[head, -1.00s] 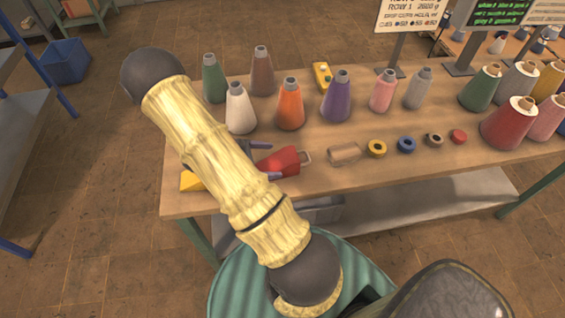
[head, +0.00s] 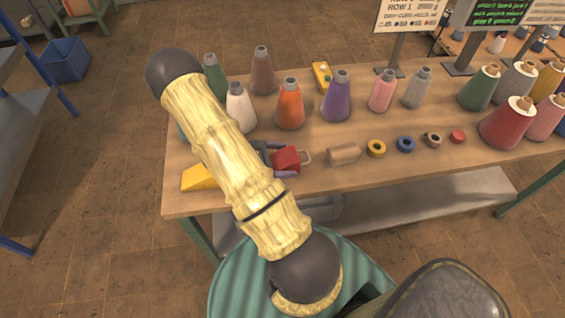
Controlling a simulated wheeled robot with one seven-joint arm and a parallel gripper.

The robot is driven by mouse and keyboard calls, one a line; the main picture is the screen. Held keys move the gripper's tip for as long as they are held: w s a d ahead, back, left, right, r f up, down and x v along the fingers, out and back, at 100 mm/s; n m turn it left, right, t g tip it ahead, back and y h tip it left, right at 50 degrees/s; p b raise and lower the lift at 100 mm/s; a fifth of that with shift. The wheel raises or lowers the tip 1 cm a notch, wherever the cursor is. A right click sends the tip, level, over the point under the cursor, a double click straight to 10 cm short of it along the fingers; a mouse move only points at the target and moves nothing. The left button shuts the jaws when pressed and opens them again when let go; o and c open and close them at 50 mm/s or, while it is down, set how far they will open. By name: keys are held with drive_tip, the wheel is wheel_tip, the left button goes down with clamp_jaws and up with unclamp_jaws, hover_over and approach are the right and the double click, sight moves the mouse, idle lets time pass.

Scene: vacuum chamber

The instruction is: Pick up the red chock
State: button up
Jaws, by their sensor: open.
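The red chock (head: 288,158) lies on the wooden table near its front edge, with a small loop at its right end. Its left part is hidden behind my gripper and arm. My gripper (head: 283,161) is open. One finger shows at the chock's far side and the other at its near side, so the chock lies between them. I cannot tell whether either finger touches it.
A yellow wedge (head: 199,177) sits left of my arm at the table's front edge. Several thread cones, including an orange one (head: 290,106), stand behind.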

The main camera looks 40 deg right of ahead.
sight(283, 158)
drive_tip(key=c, duration=1.3)
drive_tip(key=shift+c, duration=0.2)
drive_tip(key=shift+r, duration=0.1)
wheel_tip(283, 158, up, 10)
drive_tip(key=shift+f, duration=0.1)
drive_tip(key=shift+w, duration=0.1)
